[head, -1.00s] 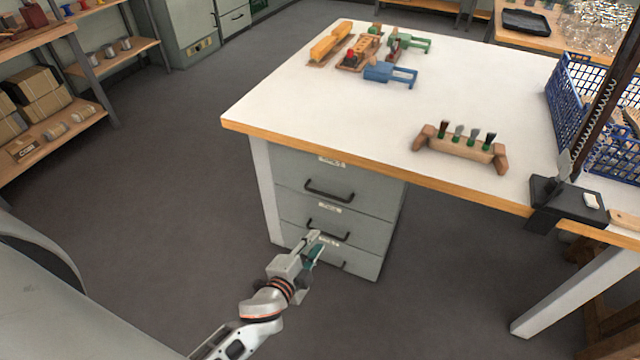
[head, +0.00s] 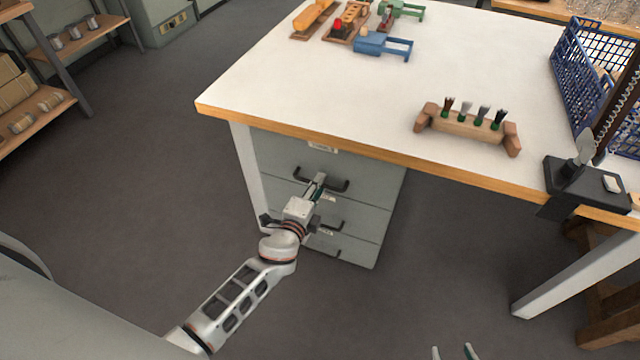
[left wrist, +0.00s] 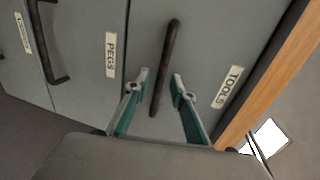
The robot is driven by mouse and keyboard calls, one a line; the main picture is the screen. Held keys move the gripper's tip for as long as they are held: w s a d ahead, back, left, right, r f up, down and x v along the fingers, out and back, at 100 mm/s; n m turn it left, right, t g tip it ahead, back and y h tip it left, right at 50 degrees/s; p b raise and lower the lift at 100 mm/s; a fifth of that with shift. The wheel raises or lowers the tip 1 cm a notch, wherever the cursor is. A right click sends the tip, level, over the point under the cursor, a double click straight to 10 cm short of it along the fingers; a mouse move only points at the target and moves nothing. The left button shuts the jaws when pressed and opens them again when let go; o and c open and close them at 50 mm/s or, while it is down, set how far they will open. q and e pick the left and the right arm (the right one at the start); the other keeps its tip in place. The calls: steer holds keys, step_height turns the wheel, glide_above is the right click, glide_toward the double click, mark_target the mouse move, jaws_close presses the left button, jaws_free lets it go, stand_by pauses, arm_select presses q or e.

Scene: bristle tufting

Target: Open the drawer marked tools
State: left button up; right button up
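The grey drawer unit (head: 370,190) stands under the bench with its drawers shut. The top drawer carries the TOOLS label (left wrist: 229,93) in the left wrist view, close under the wooden bench edge. Its dark bar handle (left wrist: 169,60) also shows in the head view (head: 340,187). My left gripper (head: 319,182) is at this handle. In the left wrist view, its two teal fingers (left wrist: 160,82) are apart, one on each side of the bar; contact cannot be told. My right gripper (head: 455,353) shows only its fingertips at the bottom edge, apart and empty.
The PEGS drawer (left wrist: 92,95) is below, with a third drawer under it. The white bench top (head: 300,90) overhangs the unit and holds a wooden brush rack (head: 468,125), a blue crate (head: 583,75) and a black clamp base (head: 580,185). The floor in front is clear.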

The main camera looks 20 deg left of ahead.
arm_select(q)
steer(key=shift+w+f, duration=0.15)
steer(key=shift+w, duration=0.4)
jaws_close()
